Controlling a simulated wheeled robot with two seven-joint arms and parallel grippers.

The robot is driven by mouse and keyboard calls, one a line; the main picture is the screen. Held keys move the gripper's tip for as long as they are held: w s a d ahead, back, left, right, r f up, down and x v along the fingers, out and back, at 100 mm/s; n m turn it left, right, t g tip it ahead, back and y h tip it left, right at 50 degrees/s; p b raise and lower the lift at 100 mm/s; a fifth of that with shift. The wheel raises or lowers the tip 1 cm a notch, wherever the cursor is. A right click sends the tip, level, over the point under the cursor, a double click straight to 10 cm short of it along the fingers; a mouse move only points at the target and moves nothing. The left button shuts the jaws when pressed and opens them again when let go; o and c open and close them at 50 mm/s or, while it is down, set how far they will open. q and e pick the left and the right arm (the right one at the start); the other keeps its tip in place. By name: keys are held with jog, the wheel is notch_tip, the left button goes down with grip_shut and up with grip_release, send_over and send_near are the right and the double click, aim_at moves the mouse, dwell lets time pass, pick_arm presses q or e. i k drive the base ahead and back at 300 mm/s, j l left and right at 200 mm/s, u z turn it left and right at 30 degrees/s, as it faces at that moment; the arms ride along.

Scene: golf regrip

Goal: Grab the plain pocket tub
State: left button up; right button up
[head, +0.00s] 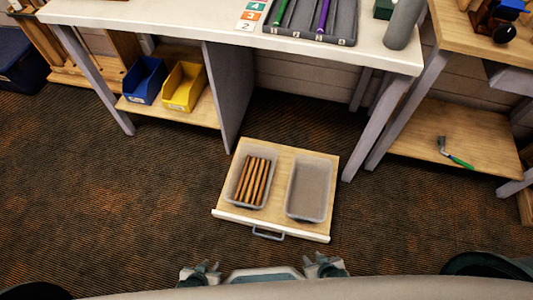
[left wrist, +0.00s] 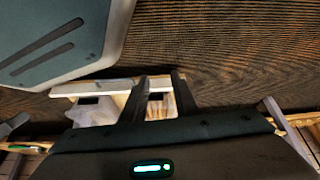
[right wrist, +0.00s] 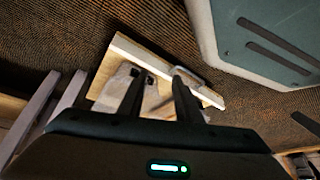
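The left tub (head: 232,183) holds several brown sticks lying side by side. The right tub (head: 309,190) is empty, with a plain grey bottom. My left gripper (head: 201,267) is at the bottom of the head view, short of the drawer front; it is open and empty in the left wrist view (left wrist: 162,82). My right gripper (head: 322,260) is also short of the drawer and apart from both tubs; it is open and empty in the right wrist view (right wrist: 157,82). My fingers partly hide the tubs in both wrist views.
The drawer (head: 278,168) has a grey front handle (head: 268,234). A white-topped bench (head: 180,22) stands behind it, with a blue bin (head: 145,80) and a yellow bin (head: 185,87) on its shelf. A green-handled tool (head: 457,158) lies on the right shelf. Carpet around the drawer is clear.

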aim_at(308, 198)
jog(key=k+z, duration=0.1)
jog(key=k, duration=1)
jog(key=i+z, duration=0.3)
jog(key=i, duration=0.15)
jog(key=i+z, duration=0.3)
jog(key=i, duration=0.2)
jog(key=i+j+z, duration=0.25)
jog(key=i, duration=0.2)
